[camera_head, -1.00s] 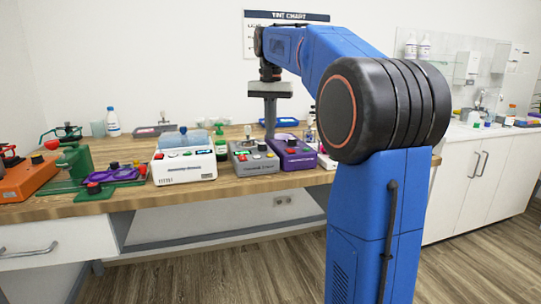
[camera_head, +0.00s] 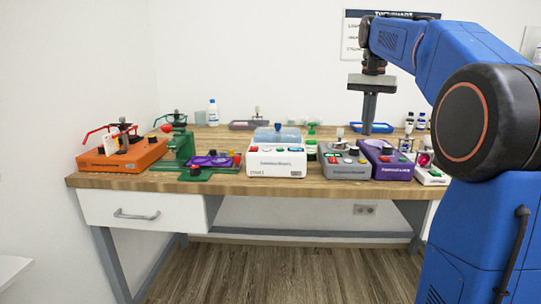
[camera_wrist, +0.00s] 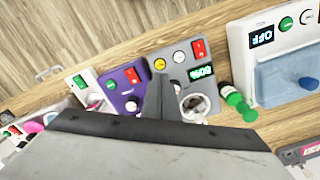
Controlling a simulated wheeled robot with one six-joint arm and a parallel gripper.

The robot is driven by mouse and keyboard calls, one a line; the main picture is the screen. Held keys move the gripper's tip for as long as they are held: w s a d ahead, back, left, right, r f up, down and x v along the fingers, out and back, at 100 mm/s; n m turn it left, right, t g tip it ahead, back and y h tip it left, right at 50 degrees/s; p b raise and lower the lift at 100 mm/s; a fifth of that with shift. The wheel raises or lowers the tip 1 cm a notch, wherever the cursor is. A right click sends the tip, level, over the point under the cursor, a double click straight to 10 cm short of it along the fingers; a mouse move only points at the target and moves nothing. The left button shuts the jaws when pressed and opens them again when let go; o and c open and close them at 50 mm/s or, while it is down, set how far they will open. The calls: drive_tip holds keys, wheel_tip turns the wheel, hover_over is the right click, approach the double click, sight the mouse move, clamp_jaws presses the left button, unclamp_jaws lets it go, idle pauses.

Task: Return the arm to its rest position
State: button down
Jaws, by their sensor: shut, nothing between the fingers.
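My blue arm rises at the right of the head view, bent over the workbench. My gripper (camera_head: 369,118) hangs pointing down from its end, fingers shut and empty. In the head view it appears above and between the grey device (camera_head: 345,168) and the purple device (camera_head: 392,170), apart from the bench top. In the wrist view my gripper (camera_wrist: 163,95) shows as a dark finger shape in front of the grey device (camera_wrist: 188,52), with the purple device (camera_wrist: 121,88) beside it.
The wooden bench (camera_head: 230,186) also bears a white device (camera_head: 276,163) with a blue lid, a green stand (camera_head: 183,150) and an orange device (camera_head: 125,155). A green-capped bottle (camera_wrist: 236,101) stands near the grey device.

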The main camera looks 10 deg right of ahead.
drive_tip(key=s+a+f+n+t, duration=0.2)
drive_tip(key=s+a+f+n, duration=0.2)
drive_tip(key=s+a+f, duration=0.4)
drive_tip(key=s+a+f+n+t, duration=0.2)
drive_tip(key=s+a+f+n, duration=0.3)
drive_tip(key=s+f, duration=1.6)
drive_tip(key=s+a, duration=0.1)
drive_tip(key=a, duration=0.1)
drive_tip(key=shift+a+t, duration=0.4)
